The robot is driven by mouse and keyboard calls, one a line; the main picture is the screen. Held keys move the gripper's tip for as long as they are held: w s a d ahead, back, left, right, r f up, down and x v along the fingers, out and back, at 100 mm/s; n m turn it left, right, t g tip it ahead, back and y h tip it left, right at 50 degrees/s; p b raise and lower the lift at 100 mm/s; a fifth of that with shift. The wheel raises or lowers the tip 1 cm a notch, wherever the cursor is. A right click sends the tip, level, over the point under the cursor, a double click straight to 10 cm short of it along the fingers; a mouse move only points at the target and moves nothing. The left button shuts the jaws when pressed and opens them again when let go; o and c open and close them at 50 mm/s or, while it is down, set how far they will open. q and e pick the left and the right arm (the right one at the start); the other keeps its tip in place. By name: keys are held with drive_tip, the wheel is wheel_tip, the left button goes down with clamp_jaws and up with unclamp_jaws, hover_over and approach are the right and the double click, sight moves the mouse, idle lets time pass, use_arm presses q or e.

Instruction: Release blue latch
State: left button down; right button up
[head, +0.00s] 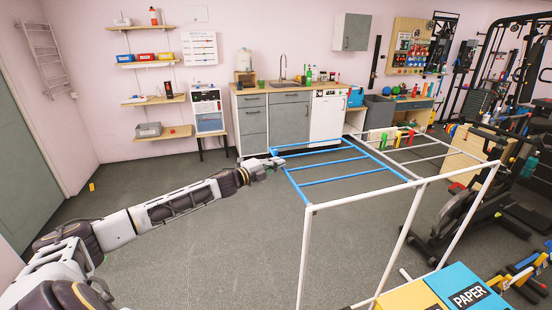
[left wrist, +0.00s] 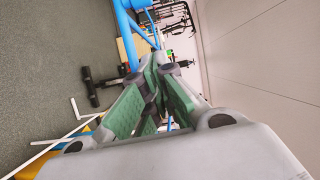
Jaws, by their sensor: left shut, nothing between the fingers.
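A blue tubular rack section (head: 335,165) with several rungs lies level in the head view, joined to a white frame. I cannot make out a separate blue latch on it. My left gripper (head: 276,163) is at the far left corner of the blue section, very close to its tubes; I cannot tell whether it touches them. In the left wrist view my left gripper (left wrist: 168,70) has green-padded fingers, shut and empty. A blue tube (left wrist: 128,28) passes just beyond the fingertips there. My right gripper is in neither view.
The white frame (head: 303,250) stands on legs at the right. An exercise machine (head: 465,205) and a yellow and blue bin marked PAPER (head: 440,287) are close to it. Cabinets with a sink (head: 290,110) line the back wall. The grey floor (head: 200,250) at left is mostly clear.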

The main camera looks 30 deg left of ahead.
sight(275, 153)
use_arm(q)
drive_tip(key=shift+x, duration=1.2)
drive_tip(key=w+a, duration=0.2)
drive_tip(key=a, duration=0.1)
drive_tip(key=shift+a+f, duration=0.15)
drive_tip(key=shift+a, duration=0.05)
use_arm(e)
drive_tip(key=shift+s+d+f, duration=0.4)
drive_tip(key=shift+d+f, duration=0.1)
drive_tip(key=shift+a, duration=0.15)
